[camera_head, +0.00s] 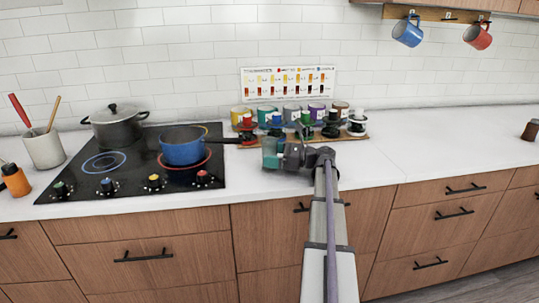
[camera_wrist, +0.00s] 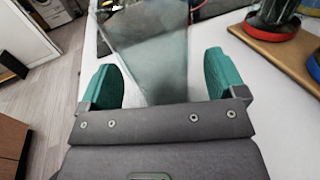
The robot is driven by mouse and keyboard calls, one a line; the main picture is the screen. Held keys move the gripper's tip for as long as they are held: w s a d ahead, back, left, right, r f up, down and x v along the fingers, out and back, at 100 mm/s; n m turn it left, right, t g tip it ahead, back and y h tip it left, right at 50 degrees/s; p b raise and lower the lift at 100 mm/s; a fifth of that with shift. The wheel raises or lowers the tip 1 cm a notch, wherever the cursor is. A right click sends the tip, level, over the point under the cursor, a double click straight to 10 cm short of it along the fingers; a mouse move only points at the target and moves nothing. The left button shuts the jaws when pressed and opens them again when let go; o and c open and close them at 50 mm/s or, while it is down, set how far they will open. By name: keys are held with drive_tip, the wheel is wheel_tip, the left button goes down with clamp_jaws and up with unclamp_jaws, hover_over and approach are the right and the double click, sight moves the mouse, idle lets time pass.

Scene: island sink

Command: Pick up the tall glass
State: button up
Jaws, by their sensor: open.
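A tall clear glass (camera_wrist: 150,62) with grey-green tinted walls stands between the two teal fingers of my gripper (camera_wrist: 160,72) in the wrist view. Its wide end is toward the top of that picture, and its lower part is hidden behind the gripper body. My gripper is open. There is a gap between the glass and the right finger; whether the left finger touches it I cannot tell. In the head view my gripper (camera_head: 274,153) is over the counter just right of the stove, and I cannot make out the glass there.
A blue pan (camera_head: 183,150) sits on the black stove (camera_head: 130,172) left of my gripper. A wooden board (camera_head: 350,137) with several coloured cups and small stands lies behind it. The white counter (camera_head: 430,145) to the right is largely clear.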

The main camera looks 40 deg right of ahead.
drive_tip(key=shift+w+a, duration=0.4)
drive_tip(key=shift+w, duration=0.05)
drive_tip(key=c, duration=1.1)
drive_tip(key=shift+r, duration=0.1)
wheel_tip(320, 180, up, 10)
drive_tip(key=p, duration=1)
